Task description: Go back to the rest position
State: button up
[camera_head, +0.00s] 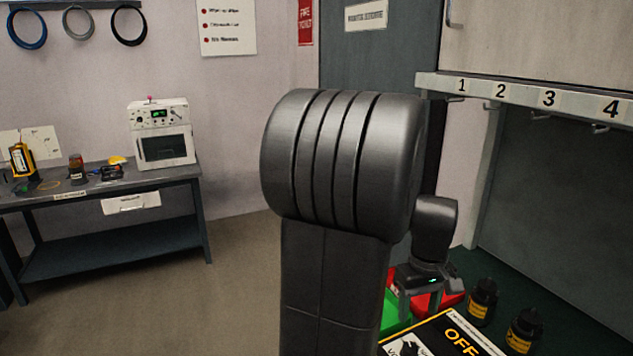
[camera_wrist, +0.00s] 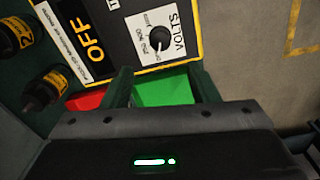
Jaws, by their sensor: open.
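My gripper (camera_head: 423,303) is in the head view right of centre, partly hidden behind my own large dark arm link. It points down over the red bin (camera_head: 452,301) and the green bin (camera_head: 392,312). In the wrist view my gripper (camera_wrist: 163,82) has its two fingers apart, with nothing between them. The green bin (camera_wrist: 163,88) shows beyond the gap between the fingers, and part of the red bin (camera_wrist: 86,101) shows to the left. I cannot tell the fingers' exact height above the bins.
A black panel (camera_head: 440,338) marked OFF, with a volts dial (camera_wrist: 160,40), stands close to the bins. Two black bottles (camera_head: 482,300) (camera_head: 523,330) stand to the right. A numbered hook rail (camera_head: 530,95) hangs above. A workbench (camera_head: 110,190) stands left; the floor between is clear.

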aim_at(411, 346)
notch_tip(411, 346, down, 12)
jog(key=shift+r, duration=0.1)
jog(key=shift+r, duration=0.1)
dwell(0.4)
